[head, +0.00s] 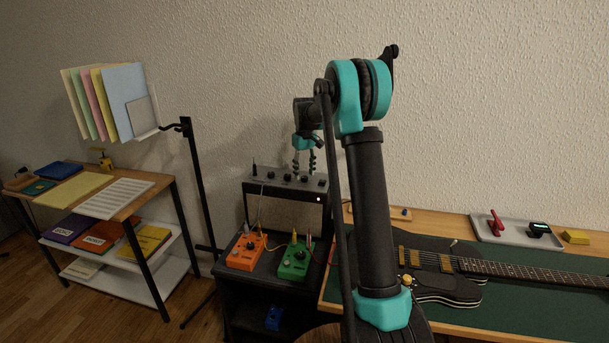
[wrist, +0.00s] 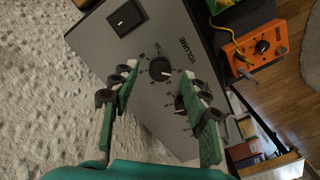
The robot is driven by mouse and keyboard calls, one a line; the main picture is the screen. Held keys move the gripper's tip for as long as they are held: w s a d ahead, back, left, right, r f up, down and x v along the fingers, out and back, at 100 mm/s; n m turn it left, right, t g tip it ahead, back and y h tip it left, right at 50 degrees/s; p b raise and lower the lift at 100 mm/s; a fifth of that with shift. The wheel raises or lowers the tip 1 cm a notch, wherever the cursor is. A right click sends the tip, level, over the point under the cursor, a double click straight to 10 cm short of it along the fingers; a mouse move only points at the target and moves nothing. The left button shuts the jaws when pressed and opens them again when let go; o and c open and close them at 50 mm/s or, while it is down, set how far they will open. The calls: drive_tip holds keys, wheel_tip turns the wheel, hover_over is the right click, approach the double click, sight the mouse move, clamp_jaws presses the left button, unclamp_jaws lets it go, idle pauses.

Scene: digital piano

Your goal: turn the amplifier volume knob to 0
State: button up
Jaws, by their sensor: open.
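The amplifier (head: 310,212) stands on a dark cabinet, with a row of dark knobs along its grey top panel. In the wrist view, the black volume knob (wrist: 159,70) sits on the grey panel beside the word VOLUME. A light pointer mark shows toward its right side in the picture; the scale numbers are too small to read surely. My gripper (wrist: 158,74) is open, with one finger on each side of the volume knob in the picture; I cannot tell whether they touch it. My gripper (head: 304,170) is above the panel in the head view.
A black rocker switch (wrist: 126,18) is on the panel. Another knob (wrist: 180,104) is partly behind the right finger. Orange (head: 246,251) and green (head: 294,261) pedals stand in front of the amplifier. The textured wall (head: 240,90) is close behind.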

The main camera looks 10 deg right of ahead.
sight(305, 177)
wheel_tip(305, 177, up, 10)
drive_tip(key=shift+r, duration=0.25)
drive_tip(key=shift+s, duration=0.1)
